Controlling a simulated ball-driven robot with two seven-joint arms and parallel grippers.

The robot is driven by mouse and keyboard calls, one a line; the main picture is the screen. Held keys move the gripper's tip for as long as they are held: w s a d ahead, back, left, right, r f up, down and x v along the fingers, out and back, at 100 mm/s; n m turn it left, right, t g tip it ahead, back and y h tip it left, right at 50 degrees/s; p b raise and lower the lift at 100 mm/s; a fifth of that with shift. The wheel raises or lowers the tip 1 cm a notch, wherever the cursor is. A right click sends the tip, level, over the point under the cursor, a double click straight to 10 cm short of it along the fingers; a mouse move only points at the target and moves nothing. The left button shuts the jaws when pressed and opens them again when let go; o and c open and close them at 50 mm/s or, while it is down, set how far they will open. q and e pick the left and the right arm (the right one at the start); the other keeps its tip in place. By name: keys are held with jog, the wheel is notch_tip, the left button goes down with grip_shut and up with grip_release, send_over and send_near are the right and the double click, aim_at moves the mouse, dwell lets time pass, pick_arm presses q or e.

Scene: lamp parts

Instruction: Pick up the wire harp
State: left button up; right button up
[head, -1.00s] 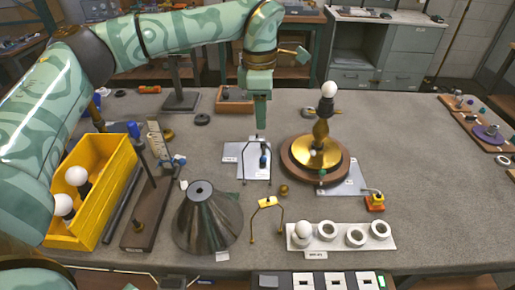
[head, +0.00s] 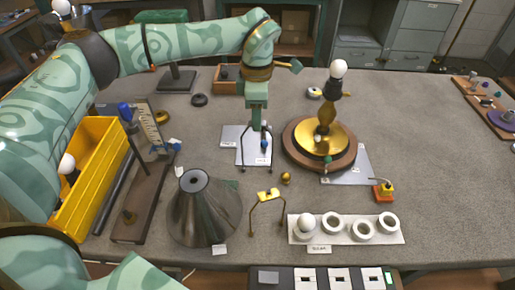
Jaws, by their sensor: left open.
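The dark, thin wire harp (head: 243,150) stands as a narrow arch at the grey plate (head: 228,137) near the middle of the table. My left gripper (head: 254,127) points down right over the top of the harp. It is open, with its fingertips at the height of the arch's top in the picture; I cannot tell whether they touch the wire. A small dark and blue piece (head: 264,145) is by the harp's right leg. My right gripper is not in view.
The brass lamp base with bulb (head: 322,140) stands right of the harp. In front are a brass bracket (head: 268,195), a metal cone shade (head: 205,212) and a white ring holder (head: 345,238). A yellow bin (head: 92,195) is at left.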

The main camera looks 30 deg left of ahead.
pick_arm(q)
notch_tip(320, 180, down, 5)
jog(key=shift+f+b, duration=0.1)
jog(key=shift+b, duration=0.5)
jog(key=shift+s, duration=0.1)
grip_shut()
